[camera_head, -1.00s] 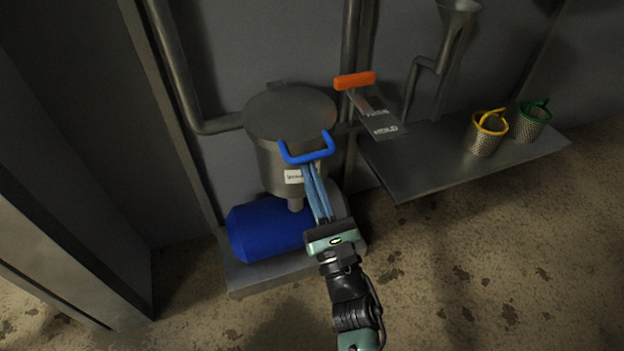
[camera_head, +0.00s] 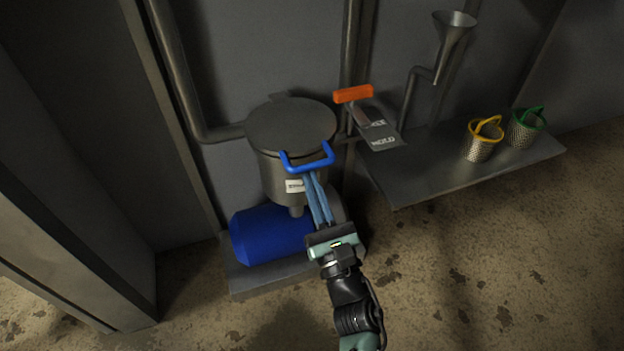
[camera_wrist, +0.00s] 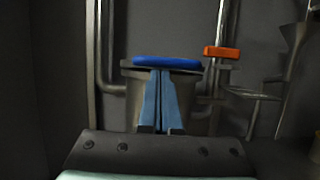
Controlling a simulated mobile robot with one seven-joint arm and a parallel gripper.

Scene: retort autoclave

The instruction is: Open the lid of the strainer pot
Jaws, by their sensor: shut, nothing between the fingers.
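The strainer pot (camera_head: 280,172) is a grey metal cylinder with a small label, standing behind a blue motor. Its flat round lid (camera_head: 290,124) lies closed on top, with a blue bar handle (camera_head: 308,164) at the front rim. My gripper (camera_head: 309,175) reaches up to the handle from the front. Its long blue fingers are together and empty, with the tips just below or at the bar. In the wrist view the fingertips (camera_wrist: 160,72) meet the underside of the blue handle (camera_wrist: 167,62); I cannot tell whether they touch it.
A blue motor (camera_head: 268,235) sits on a low plinth below the pot. To the right are an orange-handled lever (camera_head: 353,94), a metal shelf (camera_head: 415,180), a funnel (camera_head: 453,30), a yellow-handled basket (camera_head: 479,147) and a green-handled basket (camera_head: 527,128). Pipes run up the wall.

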